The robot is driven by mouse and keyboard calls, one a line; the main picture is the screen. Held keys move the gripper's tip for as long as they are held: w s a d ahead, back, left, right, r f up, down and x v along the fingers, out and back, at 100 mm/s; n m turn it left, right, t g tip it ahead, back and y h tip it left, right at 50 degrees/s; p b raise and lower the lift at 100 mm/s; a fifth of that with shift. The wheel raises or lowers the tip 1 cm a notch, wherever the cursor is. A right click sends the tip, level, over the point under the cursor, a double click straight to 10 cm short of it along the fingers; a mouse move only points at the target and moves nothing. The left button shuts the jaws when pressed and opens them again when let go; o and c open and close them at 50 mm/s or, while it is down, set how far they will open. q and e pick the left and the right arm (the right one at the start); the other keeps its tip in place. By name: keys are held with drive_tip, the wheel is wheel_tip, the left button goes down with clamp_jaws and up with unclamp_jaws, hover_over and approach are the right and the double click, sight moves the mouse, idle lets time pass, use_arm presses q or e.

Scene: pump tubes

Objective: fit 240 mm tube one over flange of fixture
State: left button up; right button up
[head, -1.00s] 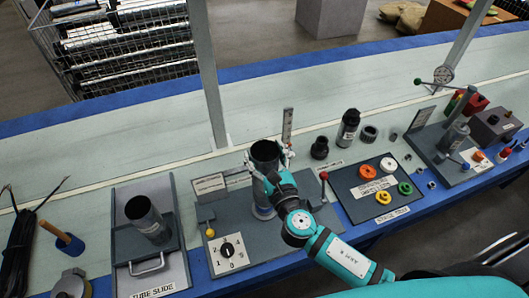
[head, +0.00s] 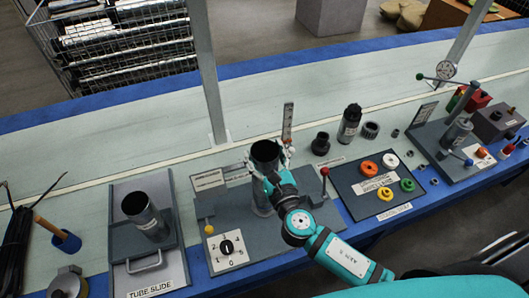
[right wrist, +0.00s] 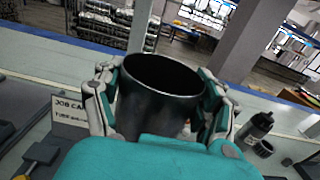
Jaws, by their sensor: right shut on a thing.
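A dark, open-topped tube (head: 266,152) stands upright in my right gripper (head: 270,166), above the fixture's grey base plate (head: 240,228). In the right wrist view the fingers close on both sides of the tube (right wrist: 160,95), and its open mouth faces up. A lighter grey cylindrical part (head: 261,203) shows below the gripper, over the plate. I cannot tell whether the tube's lower end is around the flange, because my gripper and arm hide the join. My left gripper is not in view.

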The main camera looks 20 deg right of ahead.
sight(261, 157)
drive_tip(key=shift+f+b, duration=2.15)
drive_tip(key=shift+f, duration=0.3)
drive_tip(key=o, duration=1.8)
drive_tip(key=shift+f, duration=0.1)
drive_tip(key=s, duration=1.2)
drive_tip(key=shift+d, duration=0.2)
